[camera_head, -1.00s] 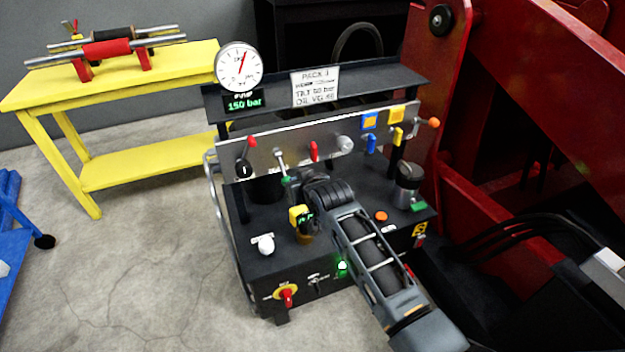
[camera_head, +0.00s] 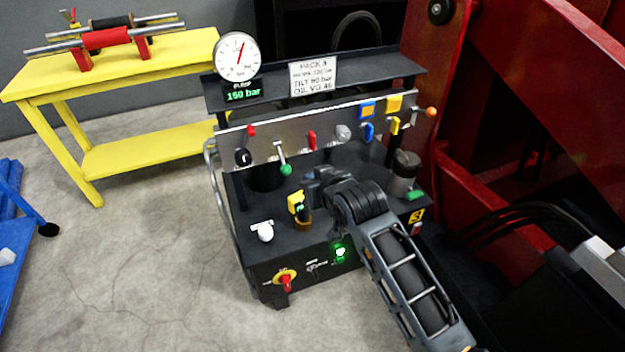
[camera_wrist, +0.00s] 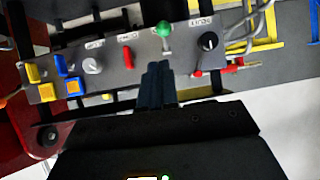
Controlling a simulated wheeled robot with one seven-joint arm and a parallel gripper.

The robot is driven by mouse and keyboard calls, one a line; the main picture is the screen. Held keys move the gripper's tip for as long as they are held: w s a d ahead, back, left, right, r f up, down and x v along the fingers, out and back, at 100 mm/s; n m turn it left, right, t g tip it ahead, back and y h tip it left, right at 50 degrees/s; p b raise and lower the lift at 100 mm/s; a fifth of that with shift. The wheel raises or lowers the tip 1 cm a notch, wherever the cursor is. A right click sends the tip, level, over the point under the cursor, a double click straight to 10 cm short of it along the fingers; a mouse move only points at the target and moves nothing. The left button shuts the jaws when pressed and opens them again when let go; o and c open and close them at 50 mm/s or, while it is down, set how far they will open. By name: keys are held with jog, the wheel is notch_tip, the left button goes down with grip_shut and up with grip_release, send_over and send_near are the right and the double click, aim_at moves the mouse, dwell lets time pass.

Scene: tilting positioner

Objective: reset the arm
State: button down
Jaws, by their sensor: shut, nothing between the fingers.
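My arm reaches in from the lower right over the black control console (camera_head: 290,262) in the head view. My gripper (camera_head: 312,183) is in front of the lever panel, dark and partly hidden by my own wrist. In the wrist view my gripper (camera_wrist: 155,82) shows with its dark fingers together and nothing between them. The fingers point at the grey lever panel (camera_wrist: 120,63), near the green-knobbed lever (camera_wrist: 163,32). That lever (camera_head: 283,162) hangs down with its green ball low in the head view. I cannot tell from these frames whether the fingertips touch the panel.
A round gauge (camera_head: 237,55) stands above a 150 bar display (camera_head: 243,93). A yellow bench (camera_head: 130,75) stands left; a red machine frame (camera_head: 540,90) stands right.

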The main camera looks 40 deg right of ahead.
dwell(0.4)
jog(key=s+a+f+n+t+y, duration=0.1)
jog(key=s+a, duration=0.3)
jog(key=s, duration=0.8)
jog(key=s+a+f+n+t, duration=0.1)
jog(key=s+a, duration=0.2)
jog(key=s, duration=0.8)
jog(key=s+a+r, duration=0.2)
jog(key=s+r, duration=0.4)
jog(key=s, duration=0.3)
jog(key=s+a+r+t+y, duration=0.1)
jog(key=s+a+r, duration=0.1)
jog(key=s+r, duration=0.5)
jog(key=s, duration=0.3)
jog(key=shift+n, duration=0.4)
